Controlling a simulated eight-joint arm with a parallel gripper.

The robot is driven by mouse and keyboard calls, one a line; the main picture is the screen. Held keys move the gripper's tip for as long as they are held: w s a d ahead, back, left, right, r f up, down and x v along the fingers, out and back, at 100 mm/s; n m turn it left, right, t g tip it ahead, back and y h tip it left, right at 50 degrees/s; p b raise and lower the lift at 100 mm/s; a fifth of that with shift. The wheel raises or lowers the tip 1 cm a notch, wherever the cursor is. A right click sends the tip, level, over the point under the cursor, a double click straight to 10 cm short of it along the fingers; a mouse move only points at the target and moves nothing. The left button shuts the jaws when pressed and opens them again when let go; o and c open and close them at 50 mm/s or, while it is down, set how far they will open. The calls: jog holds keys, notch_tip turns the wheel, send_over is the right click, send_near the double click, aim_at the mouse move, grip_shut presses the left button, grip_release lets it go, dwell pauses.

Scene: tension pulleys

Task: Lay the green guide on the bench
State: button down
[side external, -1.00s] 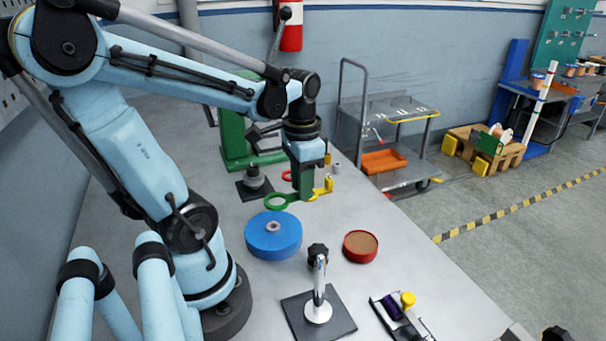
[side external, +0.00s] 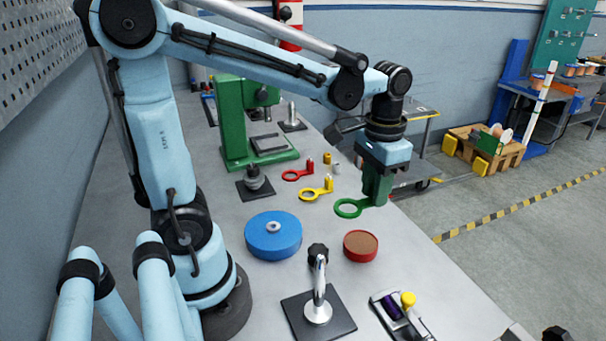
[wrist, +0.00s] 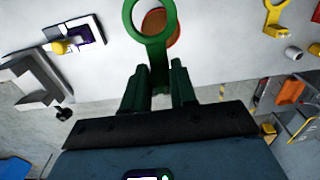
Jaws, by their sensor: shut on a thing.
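The green guide, a flat ring on a short stem, is in my gripper (side external: 377,192); its ring (side external: 338,208) points left in the side view. My gripper is shut on the stem, and in the wrist view the fingers (wrist: 160,85) stand either side of the green guide's stem (wrist: 153,55). The guide appears held above the grey bench (side external: 400,268), near its right edge; the exact gap cannot be told. The red guide (side external: 292,175) and yellow guide (side external: 312,194) lie on the bench to the left of it.
A red round tin (side external: 361,248) and blue disc (side external: 273,238) stand nearer the camera. A post on a dark plate (side external: 318,300) and a tray with a purple spool (side external: 394,308) are in front. A green press (side external: 235,140) stands behind.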

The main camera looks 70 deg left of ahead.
jog(key=a+f, duration=0.2)
jog(key=a, duration=0.2)
jog(key=w+a+f, duration=0.1)
jog(key=a+f, duration=0.2)
jog(key=a, duration=0.1)
jog(key=a+f, duration=0.3)
jog(key=shift+w+a+f, duration=0.15)
jog(key=shift+w+a, duration=0.2)
jog(key=shift+a, duration=0.05)
jog(key=shift+f, duration=2.05)
jog(key=shift+f, duration=0.15)
jog(key=c, duration=0.9)
grip_release()
